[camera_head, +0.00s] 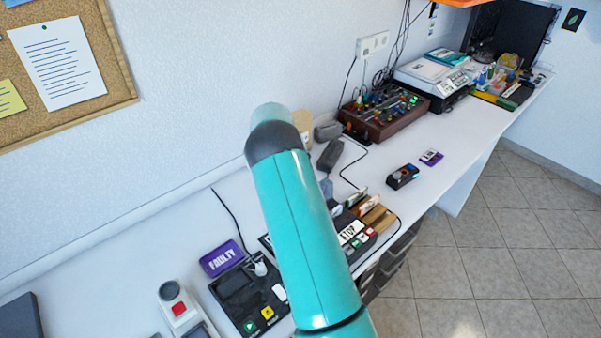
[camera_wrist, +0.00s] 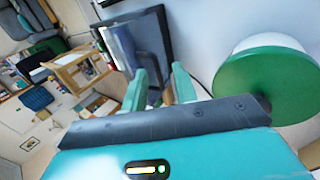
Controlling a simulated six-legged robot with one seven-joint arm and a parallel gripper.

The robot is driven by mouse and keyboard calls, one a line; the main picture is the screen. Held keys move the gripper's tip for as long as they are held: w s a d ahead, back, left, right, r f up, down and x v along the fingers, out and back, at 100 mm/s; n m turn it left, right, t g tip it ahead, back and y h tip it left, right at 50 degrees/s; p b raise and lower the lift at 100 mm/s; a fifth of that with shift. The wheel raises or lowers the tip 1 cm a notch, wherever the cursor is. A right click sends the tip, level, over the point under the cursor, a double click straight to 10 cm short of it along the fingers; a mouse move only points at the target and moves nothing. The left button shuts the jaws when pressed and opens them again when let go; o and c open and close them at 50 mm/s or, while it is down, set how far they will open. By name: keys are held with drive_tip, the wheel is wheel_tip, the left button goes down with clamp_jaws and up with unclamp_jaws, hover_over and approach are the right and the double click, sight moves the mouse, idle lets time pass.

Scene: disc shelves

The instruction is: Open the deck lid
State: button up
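A black deck-like device (camera_head: 240,293) lies on the white desk, with a dark panel, a green play button and a yellow button; my arm hides its right side. I cannot tell for sure which part is its lid, or whether it is open. My gripper (camera_wrist: 160,76) shows in the wrist view with two teal fingers apart and nothing seen between them. In the head view my arm covers the middle of the desk and my gripper is not seen. The wrist view does not show the deck.
A wooden-sided control box (camera_head: 387,111) is farther back. A green-and-white round object (camera_wrist: 268,80) is right of my gripper.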

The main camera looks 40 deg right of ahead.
drive_tip(key=v, duration=1.1)
drive_tip(key=shift+w+r, duration=0.2)
drive_tip(key=shift+r, duration=0.1)
drive_tip(key=shift+a, duration=0.1)
